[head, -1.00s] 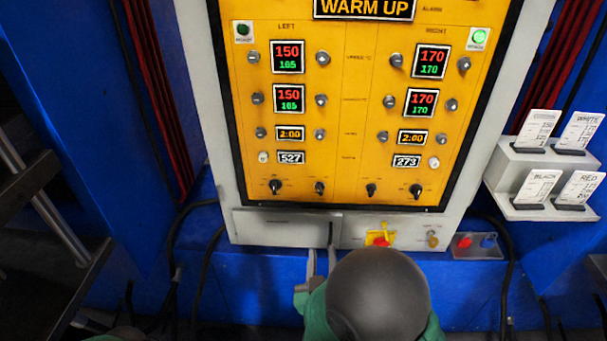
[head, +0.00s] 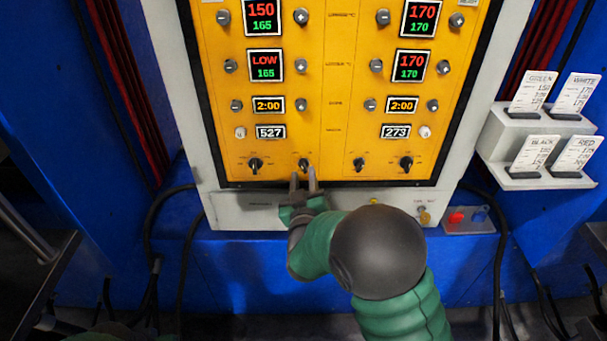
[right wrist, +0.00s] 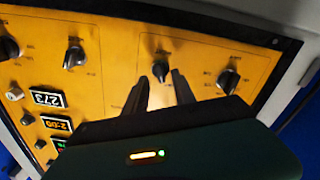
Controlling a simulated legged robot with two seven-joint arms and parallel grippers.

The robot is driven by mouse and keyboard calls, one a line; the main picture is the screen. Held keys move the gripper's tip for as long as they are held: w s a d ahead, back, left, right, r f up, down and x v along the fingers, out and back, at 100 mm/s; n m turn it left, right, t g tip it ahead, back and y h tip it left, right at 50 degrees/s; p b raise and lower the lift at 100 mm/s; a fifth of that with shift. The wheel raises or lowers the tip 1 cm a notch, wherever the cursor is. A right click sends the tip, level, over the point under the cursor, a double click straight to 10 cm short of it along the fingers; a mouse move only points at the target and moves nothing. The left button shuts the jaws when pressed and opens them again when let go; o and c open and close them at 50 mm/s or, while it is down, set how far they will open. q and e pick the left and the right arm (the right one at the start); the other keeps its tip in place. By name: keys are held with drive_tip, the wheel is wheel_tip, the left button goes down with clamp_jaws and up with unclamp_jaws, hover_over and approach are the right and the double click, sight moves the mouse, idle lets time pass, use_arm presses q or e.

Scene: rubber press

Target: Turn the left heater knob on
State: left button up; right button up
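The yellow control panel (head: 330,130) has a row of black knobs along its bottom. Under the left displays are an outer knob (head: 254,164) and an inner knob (head: 304,165); their labels are too small to read. My right gripper (head: 304,180) is open just below the inner left knob. In the right wrist view, which looks turned over, the fingers (right wrist: 160,92) point at this inner knob (right wrist: 160,70), one toward each side. Whether they touch it I cannot tell. The outer left knob (right wrist: 228,80) is to its right there. My left gripper is not in view.
The lower left display (head: 265,65) reads LOW over 165. The right knobs (head: 359,163) are beside the gripper. A white card holder (head: 520,178) and a small box with red and blue buttons (head: 468,219) are at the right. Black cables hang below.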

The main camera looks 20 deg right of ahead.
drive_tip(key=shift+x, duration=1.15)
drive_tip(key=shift+f, duration=0.1)
clamp_jaws()
